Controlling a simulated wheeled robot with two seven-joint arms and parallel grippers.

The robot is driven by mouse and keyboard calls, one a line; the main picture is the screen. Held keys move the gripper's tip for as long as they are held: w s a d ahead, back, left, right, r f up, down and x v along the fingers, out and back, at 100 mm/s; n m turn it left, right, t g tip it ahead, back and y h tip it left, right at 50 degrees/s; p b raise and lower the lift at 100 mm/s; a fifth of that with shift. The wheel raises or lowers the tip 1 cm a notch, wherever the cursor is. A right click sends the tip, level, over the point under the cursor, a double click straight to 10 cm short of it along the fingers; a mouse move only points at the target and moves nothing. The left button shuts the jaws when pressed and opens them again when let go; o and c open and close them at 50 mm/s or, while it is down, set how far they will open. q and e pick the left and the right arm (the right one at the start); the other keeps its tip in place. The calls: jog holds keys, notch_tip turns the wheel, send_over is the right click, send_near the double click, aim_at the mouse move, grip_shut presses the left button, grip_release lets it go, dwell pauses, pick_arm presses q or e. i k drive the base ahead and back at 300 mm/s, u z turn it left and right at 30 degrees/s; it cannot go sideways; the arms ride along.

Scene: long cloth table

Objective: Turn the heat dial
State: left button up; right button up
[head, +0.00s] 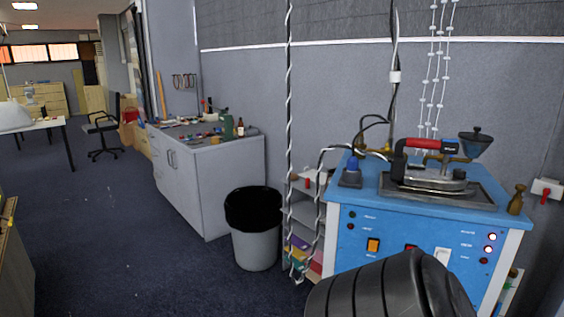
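A blue steam station (358,258) stands against the wall at the right. Its front panel has small indicator lights, an orange switch (373,245), a red switch (411,248) and a white switch (442,257). An iron (432,180) with a red and black handle rests on a dark tray on its top. A small black knob (459,174) sits at the iron's right end. I cannot tell which part is the heat dial. A large black ribbed part, likely my own arm, covers the lower front of the station. Neither gripper shows.
A grey bin (256,250) with a black liner stands left of the station. Behind it is a grey cabinet (210,185) with tools on top. Twisted cables (289,130) hang in front of the wall. Dark floor (110,240) is open at the left.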

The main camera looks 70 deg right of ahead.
aim_at(459, 174)
jog(key=z, duration=4.4)
jog(key=i, duration=0.9)
jog(key=u, duration=1.7)
